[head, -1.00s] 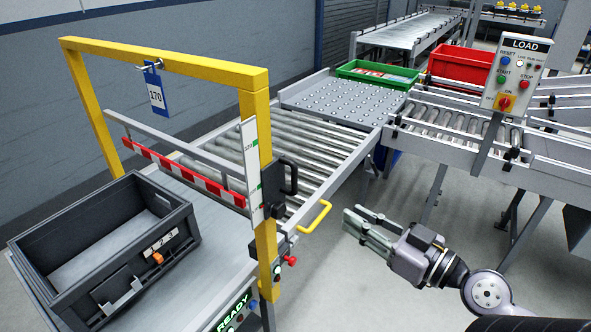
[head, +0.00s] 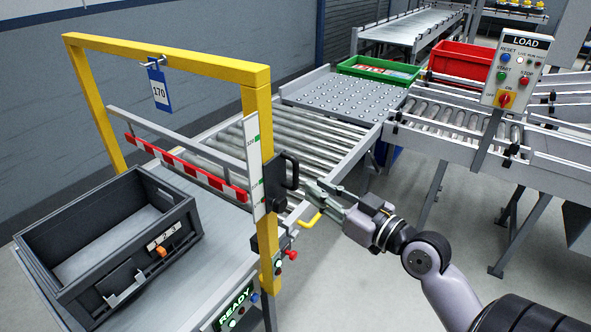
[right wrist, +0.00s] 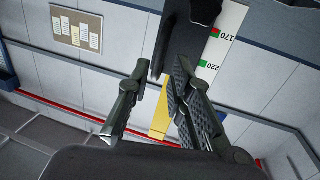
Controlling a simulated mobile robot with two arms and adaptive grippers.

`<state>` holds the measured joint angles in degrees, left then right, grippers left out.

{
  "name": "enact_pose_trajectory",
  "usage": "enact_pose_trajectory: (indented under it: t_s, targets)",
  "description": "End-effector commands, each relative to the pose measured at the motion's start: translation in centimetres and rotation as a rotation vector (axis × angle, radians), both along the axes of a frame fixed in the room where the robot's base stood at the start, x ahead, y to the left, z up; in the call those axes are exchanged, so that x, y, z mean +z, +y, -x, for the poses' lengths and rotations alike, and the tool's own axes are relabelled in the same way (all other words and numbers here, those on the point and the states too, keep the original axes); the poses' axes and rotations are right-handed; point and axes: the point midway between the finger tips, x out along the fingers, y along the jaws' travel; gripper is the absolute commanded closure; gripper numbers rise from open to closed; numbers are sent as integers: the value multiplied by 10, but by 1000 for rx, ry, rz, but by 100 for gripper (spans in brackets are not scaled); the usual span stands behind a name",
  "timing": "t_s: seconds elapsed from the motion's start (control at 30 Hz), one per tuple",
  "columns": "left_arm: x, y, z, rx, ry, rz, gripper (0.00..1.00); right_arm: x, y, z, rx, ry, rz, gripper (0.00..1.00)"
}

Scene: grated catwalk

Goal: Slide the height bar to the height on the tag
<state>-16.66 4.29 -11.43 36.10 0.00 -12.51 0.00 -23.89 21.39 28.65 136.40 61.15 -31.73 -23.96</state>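The height bar (head: 185,168), striped red and white, hangs level across the yellow frame (head: 165,60) above the conveyor. A blue-edged tag (head: 160,88) reading 170 hangs from the top beam. A white scale (head: 252,165) runs down the right post; 170 and 220 also show on the scale in the right wrist view (right wrist: 222,50). The bar's black handle (head: 291,172) sticks out beside the scale. My right gripper (head: 316,190) is open and empty, just right of the handle and slightly below it. Its parted fingers show in the right wrist view (right wrist: 158,85). My left gripper is out of view.
A dark grey crate (head: 60,222) stands on the conveyor at the left.

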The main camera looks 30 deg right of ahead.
Motion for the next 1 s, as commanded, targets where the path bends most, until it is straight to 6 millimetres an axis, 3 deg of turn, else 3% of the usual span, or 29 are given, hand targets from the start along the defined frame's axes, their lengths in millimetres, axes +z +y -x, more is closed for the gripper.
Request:
enact_pose_trajectory:
  t_s: [0.2,0.4,0.8,1.0]
  targets:
    - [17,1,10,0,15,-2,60,4,8,-40,0,-2,-4,80]
    - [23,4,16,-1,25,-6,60,2,13,-65,0,1,-3,80]
    - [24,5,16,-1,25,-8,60,-1,15,-74,1,2,0,80]
    - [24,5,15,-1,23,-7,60,-1,15,-74,1,1,0,92]
